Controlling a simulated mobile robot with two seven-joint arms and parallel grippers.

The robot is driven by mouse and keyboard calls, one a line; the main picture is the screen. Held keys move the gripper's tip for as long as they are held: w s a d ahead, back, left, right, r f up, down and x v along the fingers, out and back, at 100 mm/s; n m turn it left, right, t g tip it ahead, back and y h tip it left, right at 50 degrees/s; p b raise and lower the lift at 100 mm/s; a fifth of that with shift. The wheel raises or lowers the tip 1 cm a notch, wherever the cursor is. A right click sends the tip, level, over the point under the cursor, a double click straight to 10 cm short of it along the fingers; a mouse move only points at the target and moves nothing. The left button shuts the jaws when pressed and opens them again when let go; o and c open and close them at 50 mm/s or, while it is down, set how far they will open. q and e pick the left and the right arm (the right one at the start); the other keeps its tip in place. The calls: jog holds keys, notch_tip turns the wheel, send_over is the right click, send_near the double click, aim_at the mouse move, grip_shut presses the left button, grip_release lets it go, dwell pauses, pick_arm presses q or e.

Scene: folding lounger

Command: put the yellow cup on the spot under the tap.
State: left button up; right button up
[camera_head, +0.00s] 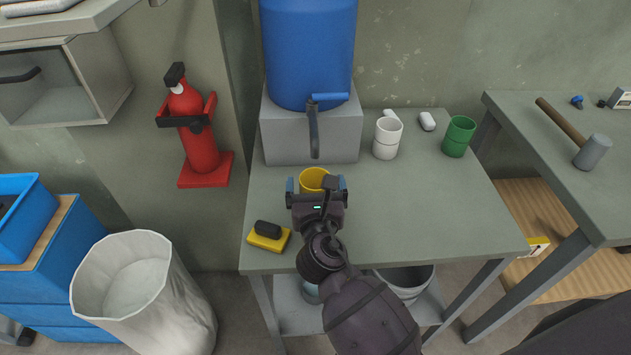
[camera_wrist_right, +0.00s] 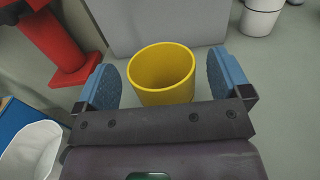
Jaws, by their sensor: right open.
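The yellow cup (camera_head: 313,178) stands upright on the grey table in front of the grey block, near the tap. My right gripper (camera_head: 318,187) is open, with its blue fingers on either side of the cup. In the right wrist view the cup (camera_wrist_right: 161,75) sits between the two open fingers (camera_wrist_right: 168,85), with a gap showing on both sides. The tap (camera_head: 314,125) hangs from the blue barrel (camera_head: 308,50) above the table, just behind the cup. The spot under the tap is not clearly visible. My left gripper is not in view.
A white cup (camera_head: 387,140) and a green cup (camera_head: 459,137) stand to the right at the back. A yellow-and-black sponge-like item (camera_head: 268,236) lies at the front left. The grey block (camera_head: 285,140) bears the barrel. The table's right middle (camera_head: 440,205) is clear.

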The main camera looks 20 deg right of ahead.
jog(key=v, duration=1.1)
jog(key=shift+r, duration=0.1)
